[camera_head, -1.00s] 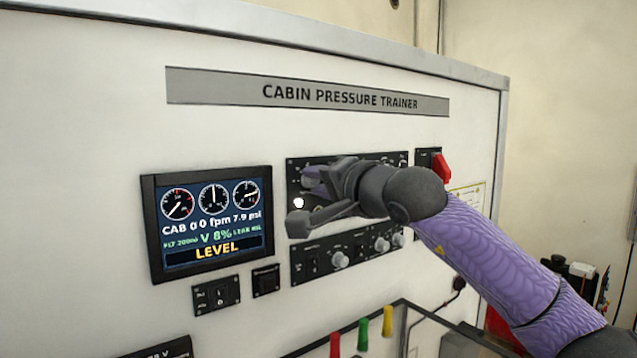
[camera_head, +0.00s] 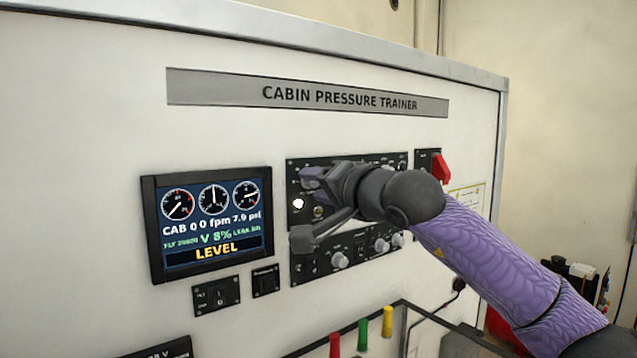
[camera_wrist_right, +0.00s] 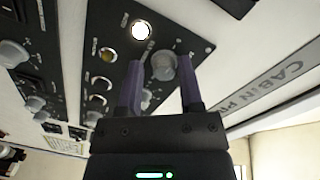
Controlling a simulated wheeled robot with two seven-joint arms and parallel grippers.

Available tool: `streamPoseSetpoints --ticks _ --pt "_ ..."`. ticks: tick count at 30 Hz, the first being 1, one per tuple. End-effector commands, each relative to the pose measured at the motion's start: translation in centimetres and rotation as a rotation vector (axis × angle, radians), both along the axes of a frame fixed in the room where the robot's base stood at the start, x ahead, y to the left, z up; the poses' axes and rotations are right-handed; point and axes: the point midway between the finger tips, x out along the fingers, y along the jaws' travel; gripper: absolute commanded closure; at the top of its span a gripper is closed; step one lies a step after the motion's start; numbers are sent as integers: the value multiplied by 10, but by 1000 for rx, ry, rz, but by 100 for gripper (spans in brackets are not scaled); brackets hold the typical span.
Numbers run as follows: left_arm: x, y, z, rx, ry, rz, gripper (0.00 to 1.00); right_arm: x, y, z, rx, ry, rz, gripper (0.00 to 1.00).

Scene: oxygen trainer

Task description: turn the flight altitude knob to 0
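The cabin pressure trainer panel (camera_head: 225,130) faces me. In the head view my right gripper (camera_head: 308,205) is at its upper black control panel (camera_head: 400,160), one finger high and one low, spread apart. In the right wrist view my gripper (camera_wrist_right: 162,75) is open, with a grey round knob (camera_wrist_right: 163,66) between or just beyond its fingertips. A gap shows beside the knob; contact cannot be told. Its label is unreadable, so I cannot confirm it is the flight altitude knob. The display (camera_head: 210,225) reads LEVEL, with a small, blurred FLT line. My left gripper is out of view.
A lit white round lamp (camera_wrist_right: 141,30) is close to the knob. A lower black panel with knobs (camera_head: 340,260) lies below my gripper. A red switch cover (camera_head: 440,168) is to the right. Red, green and yellow handles (camera_head: 362,335) stand below.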

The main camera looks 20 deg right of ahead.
Motion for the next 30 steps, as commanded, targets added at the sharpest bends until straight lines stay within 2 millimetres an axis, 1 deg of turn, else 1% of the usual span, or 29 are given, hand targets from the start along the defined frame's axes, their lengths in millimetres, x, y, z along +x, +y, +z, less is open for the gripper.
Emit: streamPoseSetpoints --ticks 1,2,9,11,14,18,21,25,30 --pt "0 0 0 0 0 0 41 0 0 1 1 -2 0 41" --pt "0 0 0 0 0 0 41 0 0 1 1 -3 0 35" --pt "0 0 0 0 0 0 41 -1 0 3 3 -8 0 35" --pt "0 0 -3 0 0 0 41 -3 -2 3 4 -10 0 35" --pt "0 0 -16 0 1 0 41 -19 -8 0 3 -12 -1 35" --pt "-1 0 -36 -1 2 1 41 -55 -21 0 2 -12 -1 35" --pt "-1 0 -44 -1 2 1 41 -75 -28 1 2 -10 -3 35" --pt "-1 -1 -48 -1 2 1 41 -91 -33 5 3 -7 -1 35" --pt "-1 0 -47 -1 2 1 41 -94 -34 7 2 -6 0 35"
